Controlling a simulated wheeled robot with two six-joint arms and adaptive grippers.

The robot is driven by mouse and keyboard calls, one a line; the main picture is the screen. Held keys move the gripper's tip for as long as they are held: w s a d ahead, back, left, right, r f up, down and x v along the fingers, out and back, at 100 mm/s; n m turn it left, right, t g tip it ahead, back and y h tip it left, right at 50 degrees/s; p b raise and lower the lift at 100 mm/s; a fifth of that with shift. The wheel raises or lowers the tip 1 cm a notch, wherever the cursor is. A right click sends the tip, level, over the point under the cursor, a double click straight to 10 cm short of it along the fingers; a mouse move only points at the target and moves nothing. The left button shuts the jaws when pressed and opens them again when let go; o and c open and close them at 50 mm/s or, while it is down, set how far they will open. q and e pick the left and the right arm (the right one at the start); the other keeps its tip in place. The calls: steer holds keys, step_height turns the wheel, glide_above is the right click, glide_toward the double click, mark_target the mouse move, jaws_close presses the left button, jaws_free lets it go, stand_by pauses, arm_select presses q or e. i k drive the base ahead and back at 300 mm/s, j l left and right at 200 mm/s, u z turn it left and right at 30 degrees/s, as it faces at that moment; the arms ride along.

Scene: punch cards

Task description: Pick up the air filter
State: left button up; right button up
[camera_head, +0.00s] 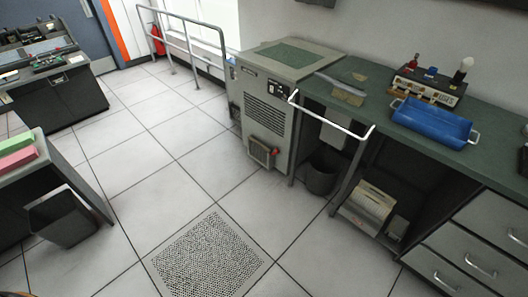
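I cannot tell for certain which thing is the air filter. A small brown-framed panel (262,153) with a red part at its right side is at the lower front of the grey cabinet (282,138). A beige box-like unit (368,204) with a slotted front stands on the floor under the green counter. Neither of my grippers can be made out in this view.
A green counter (390,122) along the wall carries a blue tray (432,122) and a box with knobs (428,87). A white rail (330,120) juts out at its front. A dark bin (322,174) stands below. The tiled floor (190,140) is mostly clear.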

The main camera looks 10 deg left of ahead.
mark_target(258, 150)
steer(key=i+j+z, duration=0.15)
steer(key=z, duration=0.25)
steer(key=i+j+z, duration=0.15)
steer(key=j+z, duration=0.25)
steer(key=i+j+z, duration=0.1)
steer(key=z, duration=0.3)
